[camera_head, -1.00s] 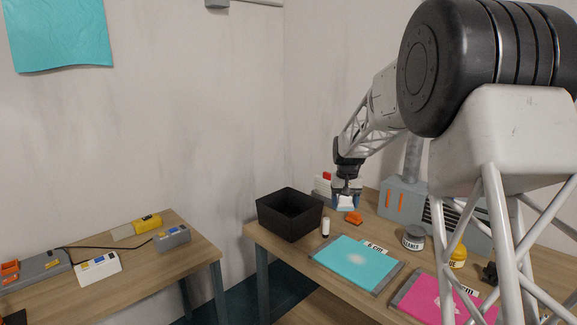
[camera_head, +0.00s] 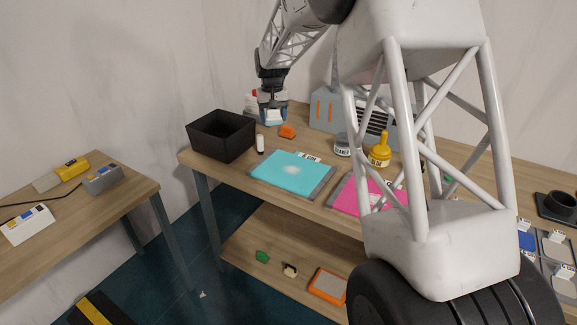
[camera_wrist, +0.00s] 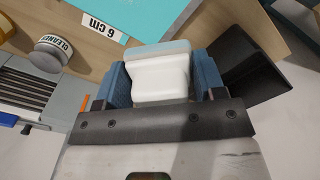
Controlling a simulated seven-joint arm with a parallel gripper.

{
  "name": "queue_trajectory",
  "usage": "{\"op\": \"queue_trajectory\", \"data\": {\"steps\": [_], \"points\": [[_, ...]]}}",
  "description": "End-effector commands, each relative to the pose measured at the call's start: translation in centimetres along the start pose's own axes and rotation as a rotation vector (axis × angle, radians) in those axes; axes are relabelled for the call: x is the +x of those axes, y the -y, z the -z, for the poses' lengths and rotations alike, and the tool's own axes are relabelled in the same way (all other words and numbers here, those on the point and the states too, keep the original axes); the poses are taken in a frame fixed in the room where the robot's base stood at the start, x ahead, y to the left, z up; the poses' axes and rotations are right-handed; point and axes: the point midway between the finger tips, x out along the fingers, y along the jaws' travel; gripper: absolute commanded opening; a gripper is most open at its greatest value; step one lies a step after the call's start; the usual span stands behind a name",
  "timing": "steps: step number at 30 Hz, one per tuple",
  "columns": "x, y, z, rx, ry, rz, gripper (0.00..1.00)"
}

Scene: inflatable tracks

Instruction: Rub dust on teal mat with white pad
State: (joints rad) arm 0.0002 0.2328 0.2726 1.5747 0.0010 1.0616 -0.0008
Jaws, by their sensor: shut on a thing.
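The teal mat (camera_head: 282,175) lies on the wooden workbench, with a pale dust patch (camera_head: 292,169) near its middle and a grey strip along its right edge. Part of the mat shows at the top of the wrist view (camera_wrist: 145,15). My gripper (camera_head: 272,112) is above the back of the bench, behind the mat and apart from it. In the wrist view its blue fingers (camera_wrist: 160,82) are shut on the white pad (camera_wrist: 158,78), which has a pale blue face pointing away from the palm. The pad also shows small in the head view (camera_head: 274,116).
A black bin (camera_head: 221,135) stands left of the gripper. A small white bottle (camera_head: 260,144) and an orange object (camera_head: 287,131) lie between gripper and mat. A cleaner jar (camera_head: 342,145), yellow glue bottle (camera_head: 380,150) and pink mat (camera_head: 352,195) are to the right.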

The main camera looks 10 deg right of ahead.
Motion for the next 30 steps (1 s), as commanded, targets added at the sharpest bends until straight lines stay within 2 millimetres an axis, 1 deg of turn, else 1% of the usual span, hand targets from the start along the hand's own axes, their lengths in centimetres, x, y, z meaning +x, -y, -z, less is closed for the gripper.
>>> {"op": "queue_trajectory", "data": {"steps": [5,11,17,27,30], "points": [[0.1,0.0,0.0,0.007,0.0,0.0,0.44],[0.9,-0.3,-0.1,0.07,0.001,0.0,0.44],[3.0,-0.9,-0.2,0.224,0.001,0.0,0.44],[7.5,-2.1,-0.8,0.579,0.0,0.0,0.44],[8.5,-2.5,-1.0,0.664,0.0,0.0,0.44]]}}
